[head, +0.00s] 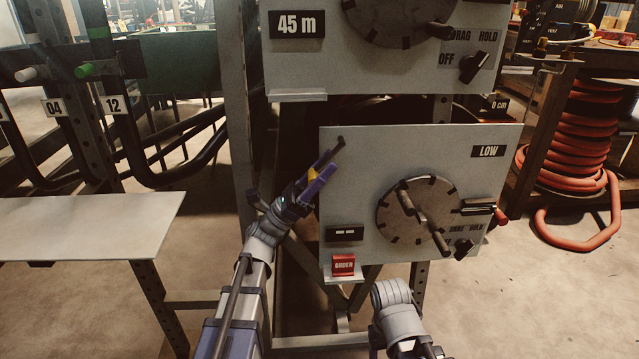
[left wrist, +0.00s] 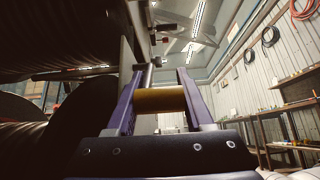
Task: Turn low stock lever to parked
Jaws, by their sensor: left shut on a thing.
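The low stock lever (head: 329,155) is a dark bar at the upper left of the grey panel marked LOW (head: 350,165). It slants down and left to a yellow grip. My left gripper (head: 318,182) has purple fingers and is shut on the lever at this grip. In the left wrist view the yellow grip (left wrist: 160,100) lies crosswise between the two fingers, with a grey rod beyond it. The fingers hide part of the lever. My right arm shows at the bottom, but its gripper does not show.
The LOW panel carries a round dial (head: 395,212) with a crank handle, a small black knob (head: 463,248) and a red ORDER button (head: 343,266). Another panel marked 45 m (head: 297,24) is above. A grey table (head: 80,225) stands left. An orange hose coil (head: 575,150) stands right.

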